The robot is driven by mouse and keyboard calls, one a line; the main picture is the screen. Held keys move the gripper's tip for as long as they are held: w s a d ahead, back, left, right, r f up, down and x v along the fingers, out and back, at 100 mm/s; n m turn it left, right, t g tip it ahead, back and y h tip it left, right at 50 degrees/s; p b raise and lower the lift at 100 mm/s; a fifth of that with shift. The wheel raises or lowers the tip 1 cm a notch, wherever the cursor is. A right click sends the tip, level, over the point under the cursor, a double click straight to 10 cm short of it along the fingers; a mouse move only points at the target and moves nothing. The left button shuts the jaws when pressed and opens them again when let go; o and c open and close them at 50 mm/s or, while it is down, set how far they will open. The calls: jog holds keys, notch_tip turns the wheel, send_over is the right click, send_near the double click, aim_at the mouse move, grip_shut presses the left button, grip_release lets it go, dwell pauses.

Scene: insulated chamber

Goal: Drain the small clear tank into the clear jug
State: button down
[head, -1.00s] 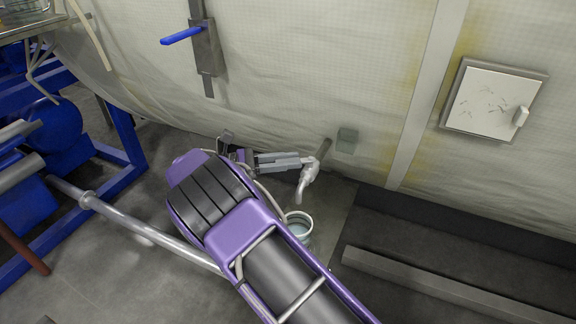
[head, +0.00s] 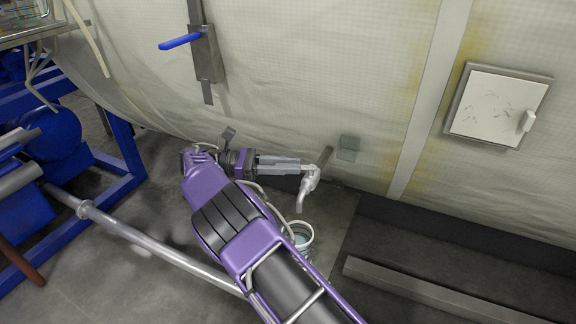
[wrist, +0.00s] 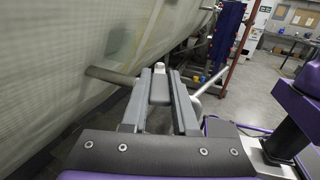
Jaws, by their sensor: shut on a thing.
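A pale tap with a down-turned spout (head: 306,190) sits on a short grey pipe (head: 325,157) that comes out of the covered wall. My gripper (head: 312,169) is at the top of this tap, its fingers level and pointing right. In the wrist view the jaws (wrist: 159,85) are closed around a pale grey tap handle (wrist: 159,70). A round, light-rimmed container (head: 304,229), apparently the jug, stands on the floor below the spout, partly hidden by my arm. It looks bluish inside; its level is unclear. I cannot pick out the small clear tank with certainty.
A small translucent greenish square (head: 348,147) is on the wall right of the pipe. A blue-handled lever (head: 181,41) is on the wall above. A metal pipe (head: 150,240) and blue frame (head: 120,150) lie left. A low beam (head: 430,287) crosses the floor at right.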

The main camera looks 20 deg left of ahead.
jog(key=c, duration=0.7)
grip_release()
notch_tip(320, 180, up, 10)
jog(key=shift+p, duration=0.75)
